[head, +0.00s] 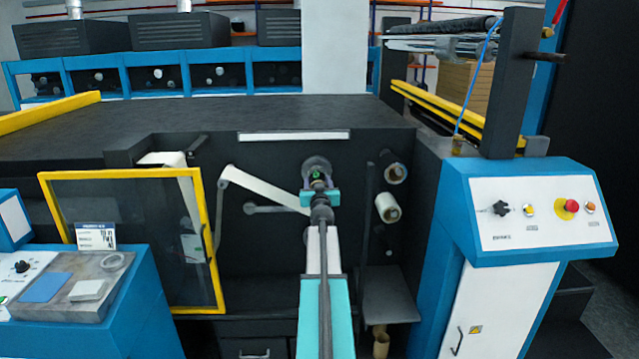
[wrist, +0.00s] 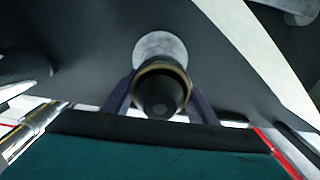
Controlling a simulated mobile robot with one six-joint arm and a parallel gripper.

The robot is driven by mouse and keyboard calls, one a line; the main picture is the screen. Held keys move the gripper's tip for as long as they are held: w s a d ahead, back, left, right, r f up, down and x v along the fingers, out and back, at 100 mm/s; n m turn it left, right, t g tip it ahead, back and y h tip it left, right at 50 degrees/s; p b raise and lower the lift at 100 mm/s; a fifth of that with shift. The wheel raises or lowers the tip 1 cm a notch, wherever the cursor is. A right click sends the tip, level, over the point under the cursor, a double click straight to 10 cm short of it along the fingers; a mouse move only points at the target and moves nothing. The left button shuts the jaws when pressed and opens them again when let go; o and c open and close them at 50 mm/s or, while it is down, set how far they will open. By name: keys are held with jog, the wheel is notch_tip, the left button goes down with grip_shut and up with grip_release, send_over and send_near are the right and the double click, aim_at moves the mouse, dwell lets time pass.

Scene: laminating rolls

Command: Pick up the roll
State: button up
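A roll, seen end-on as a dark round core with a brown rim (wrist: 160,98), sits on the dark machine face in front of a pale grey disc (wrist: 160,46). In the head view the grey disc of this roll (head: 316,163) shows just above my gripper. My gripper (head: 317,184) is at the end of my outstretched arm, at the roll. Its two purple fingers stand on either side of the core in the wrist view (wrist: 160,92). The fingertips are partly hidden behind the rim, so I cannot tell whether they press on it.
A white web (head: 265,190) runs down to the right toward the roll. A yellow-framed clear door (head: 135,240) stands at left. A blue control cabinet (head: 530,210) is at right.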

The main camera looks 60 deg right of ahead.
jog(key=c, duration=0.6)
jog(key=shift+o, duration=0.2)
jog(key=shift+r, duration=0.15)
jog(key=p+v, duration=0.1)
jog(key=v, duration=1.6)
jog(key=shift+a, duration=0.15)
